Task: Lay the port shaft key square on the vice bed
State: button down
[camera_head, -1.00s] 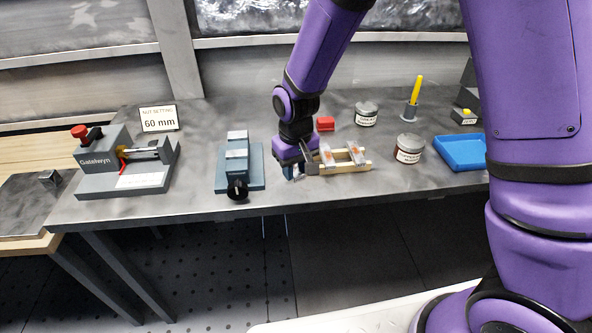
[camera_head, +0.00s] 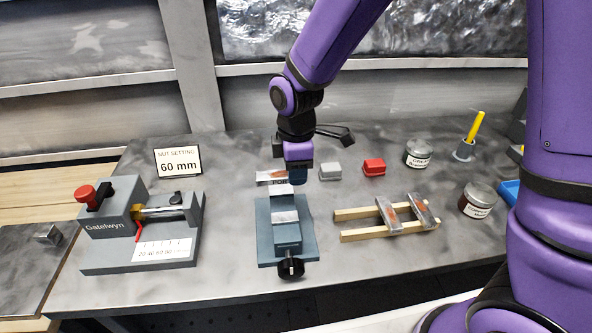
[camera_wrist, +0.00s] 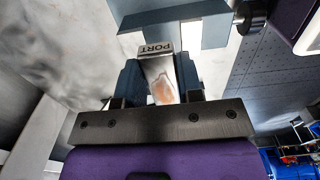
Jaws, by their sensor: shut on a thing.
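The port shaft key (camera_wrist: 159,82), a grey metal bar with an orange patch and a PORT label on its end, is between the two fingers of my gripper (camera_wrist: 160,82) in the wrist view. In the head view my gripper (camera_head: 297,175) is shut on the key (camera_head: 270,179) at the far end of the blue-grey vice (camera_head: 287,236). The vice has pale metal jaws and a black handle facing me. It also shows at the top of the wrist view (camera_wrist: 178,14). I cannot tell whether the key touches the vice.
Two similar bars (camera_head: 388,214) lie across wooden rails (camera_head: 360,236) to the right. The Gatelwyn fixture (camera_head: 145,225) and a 60 mm sign (camera_head: 178,161) are left.

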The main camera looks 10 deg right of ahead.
dwell(0.3)
jog(key=shift+f, duration=2.85)
jog(key=shift+f, duration=1.25)
dwell(0.4)
dwell(0.4)
jog(key=c, duration=0.8)
grip_release()
jog(key=shift+c, duration=0.2)
jog(key=shift+w+r, duration=0.1)
jog(key=shift+r, duration=0.15)
jog(key=shift+o, duration=0.7)
notch_tip(320, 180, up, 10)
jog(key=shift+r, duration=0.15)
